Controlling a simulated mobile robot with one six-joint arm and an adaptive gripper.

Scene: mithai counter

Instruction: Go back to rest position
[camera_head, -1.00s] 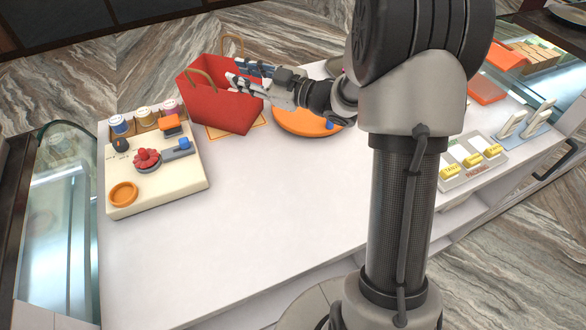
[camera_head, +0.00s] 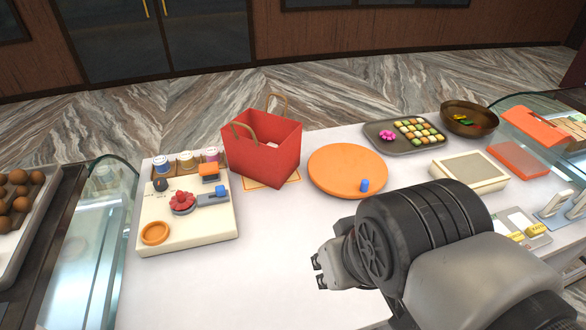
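My arm is folded back low at the right front of the counter. My gripper (camera_head: 320,272) shows at its left end, over the bare white counter top. Its two fingertips look apart, with nothing seen between them. The rest of the gripper is partly hidden by my arm. It is well clear of the red bag (camera_head: 262,150), which stands upright on an orange mat (camera_head: 290,180) with something pale just inside its mouth.
A cream board (camera_head: 205,232) with small items stands at the left. An orange round board (camera_head: 345,165) with a blue knob (camera_head: 364,185), a grey sweets tray (camera_head: 385,140), a brown bowl (camera_head: 469,117) and a cream box (camera_head: 469,171) stand toward the right. The counter's front middle is clear.

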